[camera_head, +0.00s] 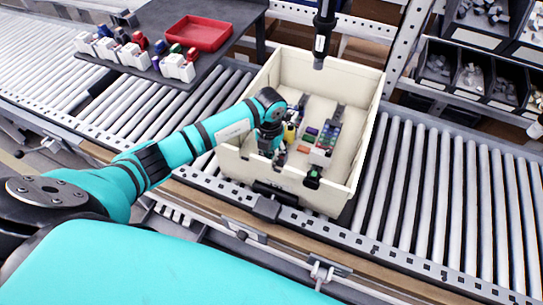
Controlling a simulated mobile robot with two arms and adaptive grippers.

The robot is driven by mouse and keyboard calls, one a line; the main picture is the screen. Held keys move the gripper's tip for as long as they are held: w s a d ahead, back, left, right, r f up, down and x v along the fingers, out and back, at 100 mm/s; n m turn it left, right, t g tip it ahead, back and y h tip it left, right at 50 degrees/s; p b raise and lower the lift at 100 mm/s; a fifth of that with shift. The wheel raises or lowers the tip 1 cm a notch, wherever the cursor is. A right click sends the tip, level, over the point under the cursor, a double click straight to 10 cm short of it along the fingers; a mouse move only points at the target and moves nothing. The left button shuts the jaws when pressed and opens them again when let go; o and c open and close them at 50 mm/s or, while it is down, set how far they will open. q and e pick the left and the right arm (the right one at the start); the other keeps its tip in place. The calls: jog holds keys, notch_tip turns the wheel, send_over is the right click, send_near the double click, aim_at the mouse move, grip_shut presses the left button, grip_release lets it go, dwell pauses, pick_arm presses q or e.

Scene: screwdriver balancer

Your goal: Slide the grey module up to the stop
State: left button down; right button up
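A cream crate (353,152) stands on the roller conveyor with small coloured modules and dark rails inside. A pale grey block (319,157), which may be the grey module, sits among them near the front right. Its contact with a rail or stop is too small to tell. Green modules (326,138) sit in a row behind it. My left arm reaches over the crate's left wall, and my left gripper (280,158) points down inside, left of the pale block. Its fingers are small and partly hidden, so their opening is unclear. My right gripper is not in view.
A dark screwdriver (321,38) hangs above the crate's back wall. A red tray (197,33) and several white holders lie on a dark table (232,18) at the upper left. Parts bins (470,75) stand at the upper right. The rollers (455,200) right of the crate are clear.

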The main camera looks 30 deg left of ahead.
pick_arm(q)
jog(key=shift+w+a+b, duration=0.1)
jog(key=shift+w+b, duration=1.05)
jog(key=shift+w, duration=0.35)
jog(key=shift+w+b, duration=0.25)
jog(key=shift+b, duration=0.05)
jog(key=shift+w+b, duration=0.3)
dwell(0.6)
dwell(0.4)
jog(key=shift+w+a+b, duration=0.1)
jog(key=shift+w+b, duration=0.55)
dwell(1.1)
jog(key=shift+w+b, duration=0.2)
jog(key=shift+b, duration=0.1)
dwell(1.3)
dwell(0.4)
jog(key=c, duration=1.1)
grip_release()
jog(key=shift+o, duration=0.2)
